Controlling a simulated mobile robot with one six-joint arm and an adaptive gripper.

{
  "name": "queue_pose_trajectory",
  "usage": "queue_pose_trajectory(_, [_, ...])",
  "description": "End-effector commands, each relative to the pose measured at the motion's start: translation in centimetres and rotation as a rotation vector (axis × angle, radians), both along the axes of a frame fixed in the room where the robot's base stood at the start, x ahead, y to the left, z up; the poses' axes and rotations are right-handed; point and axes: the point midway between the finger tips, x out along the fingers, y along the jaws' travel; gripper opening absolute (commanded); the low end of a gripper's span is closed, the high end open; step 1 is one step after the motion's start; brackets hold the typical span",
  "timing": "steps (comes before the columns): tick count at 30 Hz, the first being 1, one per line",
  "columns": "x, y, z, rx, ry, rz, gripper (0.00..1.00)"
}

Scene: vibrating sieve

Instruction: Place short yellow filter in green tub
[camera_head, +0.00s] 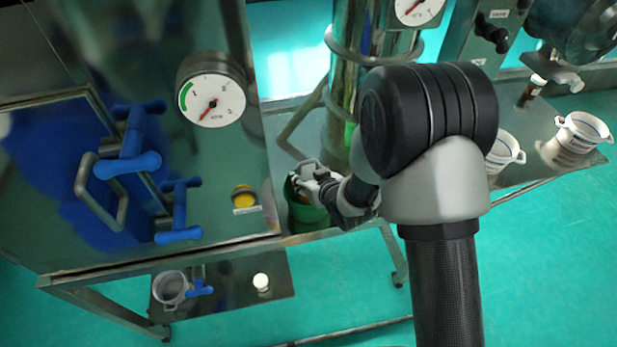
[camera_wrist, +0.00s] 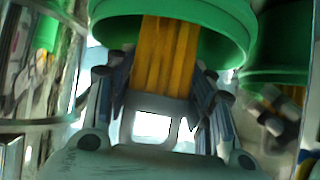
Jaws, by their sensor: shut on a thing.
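The green tub (camera_head: 306,215) stands on the metal ledge between the cabinet and the steel column. It fills the top of the wrist view (camera_wrist: 225,28). My gripper (camera_head: 309,181) is over the tub. In the wrist view my gripper (camera_wrist: 163,80) has its fingers closed on both sides of the yellow filter (camera_wrist: 165,52), which is ribbed. The filter's far end reaches inside the tub's rim. Whether it touches the tub's bottom is hidden. In the head view the filter is mostly hidden by my gripper and the rim.
The steel cabinet (camera_head: 255,150) with a gauge (camera_head: 211,100) and blue handles (camera_head: 130,160) is close on the left. A steel column (camera_head: 345,60) rises behind. White jugs (camera_head: 583,132) stand on a table at right. A grey cup (camera_head: 171,288) sits on the lower shelf.

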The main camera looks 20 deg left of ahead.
Motion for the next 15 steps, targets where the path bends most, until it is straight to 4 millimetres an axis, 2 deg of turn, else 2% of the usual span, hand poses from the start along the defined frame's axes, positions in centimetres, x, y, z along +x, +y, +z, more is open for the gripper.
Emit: queue_pose_trajectory(15, [0.0, 0.0, -1.0, 0.000, 0.000, 0.000, 0.22])
